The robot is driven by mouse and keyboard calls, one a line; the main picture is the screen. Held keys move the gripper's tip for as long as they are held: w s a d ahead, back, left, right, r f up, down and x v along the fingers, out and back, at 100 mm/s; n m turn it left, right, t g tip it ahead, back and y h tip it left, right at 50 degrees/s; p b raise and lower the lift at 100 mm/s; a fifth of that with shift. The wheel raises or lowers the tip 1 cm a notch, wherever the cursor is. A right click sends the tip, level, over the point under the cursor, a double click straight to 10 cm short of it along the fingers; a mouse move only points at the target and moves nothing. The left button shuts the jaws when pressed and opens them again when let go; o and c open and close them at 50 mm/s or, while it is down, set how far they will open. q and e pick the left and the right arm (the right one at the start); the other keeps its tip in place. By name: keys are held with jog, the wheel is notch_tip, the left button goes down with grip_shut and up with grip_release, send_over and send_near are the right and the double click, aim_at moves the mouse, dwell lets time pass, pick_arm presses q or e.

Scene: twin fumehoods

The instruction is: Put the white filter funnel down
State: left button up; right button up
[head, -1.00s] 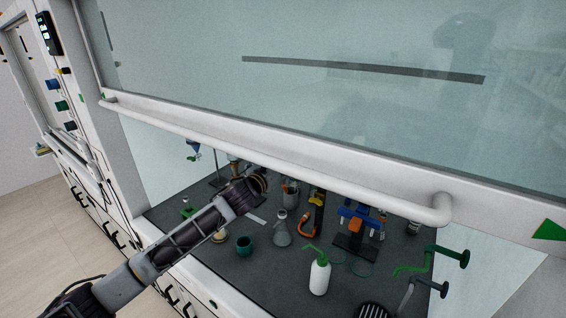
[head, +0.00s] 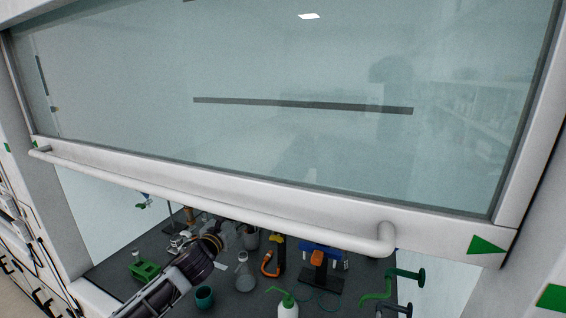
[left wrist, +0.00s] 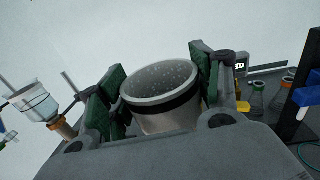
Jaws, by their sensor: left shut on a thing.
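The white filter funnel (left wrist: 167,122) is between the green-padded fingers of my left gripper (left wrist: 157,95) in the left wrist view. Its wide mouth faces the camera, showing a perforated plate inside, and a dark band runs below the rim. In the head view my left gripper (head: 222,241) is inside the fumehood, under the raised sash and above the dark worktop (head: 180,297). The funnel cannot be made out clearly there. What lies under the funnel is hidden. My right gripper is not in view.
A conical flask (head: 244,275), a teal cup (head: 204,298) and a green-capped wash bottle (head: 287,308) stand near the arm. A green holder (head: 145,270) is to the left, a blue-topped stand (head: 320,260) to the right. The sash handle bar (head: 230,213) crosses above.

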pick_arm(q)
jog(key=s+a+f+n+y+b, duration=0.1)
jog(key=s+a+f+y, duration=0.1)
jog(key=s+f, duration=0.6)
jog(key=s+a+f+n+y+b, duration=0.2)
jog(key=s+f, duration=0.6)
jog(key=f, duration=0.4)
jog(key=shift+s+a+f+t+y, duration=0.3)
jog(key=shift+a+y, duration=0.2)
jog(key=shift+a, duration=0.7)
